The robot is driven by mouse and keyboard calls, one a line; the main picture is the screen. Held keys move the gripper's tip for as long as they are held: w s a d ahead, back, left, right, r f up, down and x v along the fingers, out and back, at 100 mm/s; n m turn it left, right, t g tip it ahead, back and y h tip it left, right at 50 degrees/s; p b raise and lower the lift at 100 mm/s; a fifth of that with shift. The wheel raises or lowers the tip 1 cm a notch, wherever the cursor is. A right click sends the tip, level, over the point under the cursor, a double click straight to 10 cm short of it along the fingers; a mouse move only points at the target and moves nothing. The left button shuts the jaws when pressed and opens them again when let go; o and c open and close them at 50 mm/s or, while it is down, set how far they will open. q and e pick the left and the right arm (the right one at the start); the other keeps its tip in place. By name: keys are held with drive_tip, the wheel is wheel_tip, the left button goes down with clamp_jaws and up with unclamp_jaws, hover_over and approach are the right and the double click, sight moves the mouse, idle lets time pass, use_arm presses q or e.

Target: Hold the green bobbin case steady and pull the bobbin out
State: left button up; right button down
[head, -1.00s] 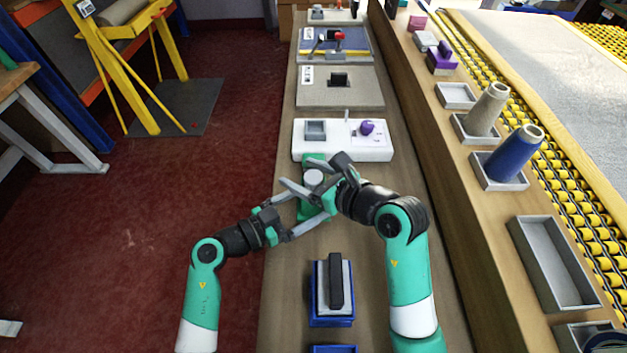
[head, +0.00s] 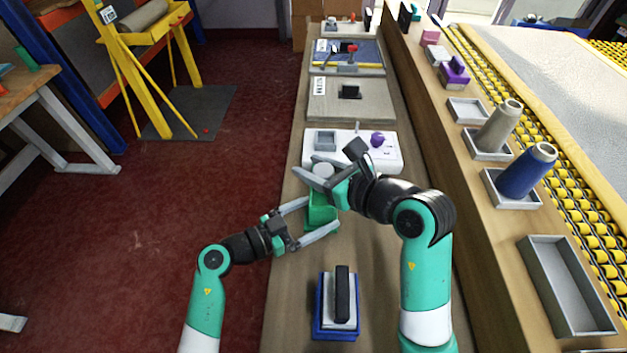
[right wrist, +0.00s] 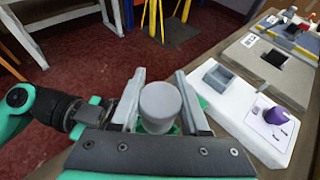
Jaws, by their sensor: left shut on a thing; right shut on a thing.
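The green bobbin case (head: 321,217) lies on the long bench, and its far part is hidden by my right gripper. My left gripper (head: 322,212) is shut on the case, one finger along each side. The pale grey, round bobbin (head: 323,170) is between the fingers of my right gripper (right wrist: 160,78), which is shut on it. The bobbin (right wrist: 160,104) also shows in the right wrist view, with bits of green below and beside it. I cannot tell whether it is fully clear of the case.
A white board (head: 393,158) with a grey square tray (head: 325,140) and a purple knob (head: 377,139) lies just beyond the case. A blue tray (head: 318,322) with a dark-topped block stands nearer me. A blue thread cone (head: 527,172) stands on the right ledge.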

use_arm(q)
drive_tip(key=o, duration=0.7)
use_arm(e)
wheel_tip(320, 180, up, 5)
drive_tip(key=shift+f, duration=0.1)
use_arm(q)
drive_tip(key=v, duration=1.2)
